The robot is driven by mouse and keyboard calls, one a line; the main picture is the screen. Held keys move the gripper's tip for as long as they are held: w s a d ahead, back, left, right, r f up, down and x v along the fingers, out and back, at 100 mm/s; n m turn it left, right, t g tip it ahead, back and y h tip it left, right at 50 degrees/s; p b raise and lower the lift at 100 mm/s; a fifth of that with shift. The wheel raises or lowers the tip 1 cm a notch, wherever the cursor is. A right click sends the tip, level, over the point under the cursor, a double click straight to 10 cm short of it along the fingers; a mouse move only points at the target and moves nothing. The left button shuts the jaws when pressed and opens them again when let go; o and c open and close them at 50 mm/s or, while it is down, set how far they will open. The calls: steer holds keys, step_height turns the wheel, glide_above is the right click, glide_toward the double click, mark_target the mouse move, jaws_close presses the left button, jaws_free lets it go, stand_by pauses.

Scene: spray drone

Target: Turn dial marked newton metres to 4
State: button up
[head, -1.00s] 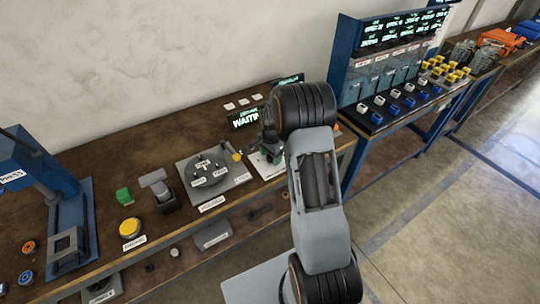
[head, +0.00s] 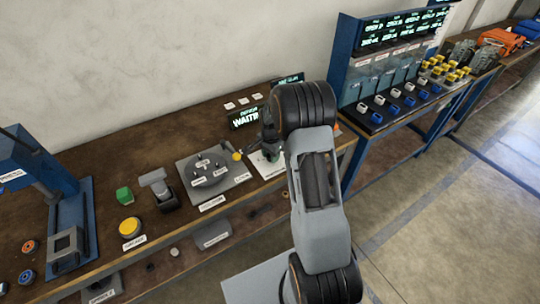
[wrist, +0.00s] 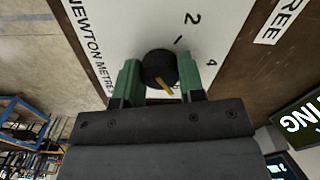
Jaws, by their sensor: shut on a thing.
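In the wrist view the pointer aims down and slightly right, toward my palm, away from the 4 at the right. My gripper (wrist: 160,77) has its green fingers shut on the dial, one on each side. In the head view my gripper (head: 271,150) is over the white plate (head: 262,171), and my arm hides the dial.
A screen reading "WAITIN" (head: 245,118) stands behind. The blue rack (head: 350,60) stands right.

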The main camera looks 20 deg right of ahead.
steer(key=n+b, duration=0.2)
steer(key=n, duration=0.4)
steer(key=shift+d+b, duration=0.1)
steer(key=shift+b, duration=0.2)
steer(key=n+b, duration=0.1)
steer(key=n, duration=0.4)
steer(key=shift+r+n, duration=0.1)
steer(key=shift+n, duration=0.3)
steer(key=o, duration=0.9)
step_height(320, 180, up, 14)
steer(key=shift+f+b, duration=0.15)
steer(key=shift+b, duration=0.3)
